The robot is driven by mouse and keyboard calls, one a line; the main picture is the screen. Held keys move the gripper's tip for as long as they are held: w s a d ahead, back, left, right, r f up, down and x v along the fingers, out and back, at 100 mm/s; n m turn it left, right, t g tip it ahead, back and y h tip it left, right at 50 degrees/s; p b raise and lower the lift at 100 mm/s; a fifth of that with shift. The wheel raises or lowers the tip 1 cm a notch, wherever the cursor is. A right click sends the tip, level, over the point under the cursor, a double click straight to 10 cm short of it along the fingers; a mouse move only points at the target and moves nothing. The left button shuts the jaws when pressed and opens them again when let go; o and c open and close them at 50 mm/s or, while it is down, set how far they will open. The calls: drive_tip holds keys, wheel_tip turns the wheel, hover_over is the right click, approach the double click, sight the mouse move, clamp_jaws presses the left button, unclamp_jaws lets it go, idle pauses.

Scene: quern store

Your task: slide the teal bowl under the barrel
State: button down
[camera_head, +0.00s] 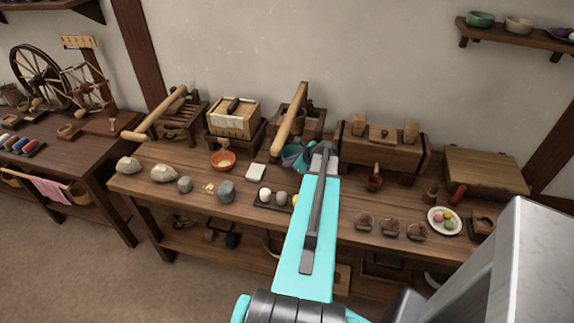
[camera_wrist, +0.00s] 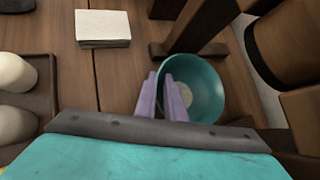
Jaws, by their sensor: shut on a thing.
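The teal bowl (camera_wrist: 207,85) is upright at bench height in the wrist view, with a pale patch in its bottom. My gripper (camera_wrist: 160,78) is shut on the bowl's left rim, one purple finger outside the wall and one inside. In the head view the teal bowl (camera_head: 290,154) shows just left of my gripper's end, partly hidden by it. Beside it stands a wooden piece with a long slanted handle (camera_head: 292,118).
A white block (camera_head: 255,172) and a tray of pale round things (camera_head: 262,203) lie left of the bowl. A dark wooden foot (camera_wrist: 160,50) is close behind it. An orange bowl (camera_head: 223,160) stands further left.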

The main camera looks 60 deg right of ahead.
drive_tip(key=shift+w+d, duration=0.25)
drive_tip(key=shift+d, duration=0.65)
drive_tip(key=shift+d+r, duration=0.25)
drive_tip(key=shift+w+d+r, duration=0.1)
drive_tip(key=c, duration=1.8)
unclamp_jaws()
drive_tip(key=shift+r, duration=0.1)
drive_tip(key=shift+o, duration=0.2)
drive_tip(key=shift+r, duration=0.1)
drive_tip(key=shift+s+r, duration=0.3)
drive_tip(key=shift+s, duration=0.15)
drive_tip(key=a+b+v, duration=0.1)
drive_tip(key=b+v, duration=0.1)
drive_tip(key=v, duration=1)
drive_tip(key=shift+s+a, duration=0.2)
drive_tip(key=shift+s, duration=0.2)
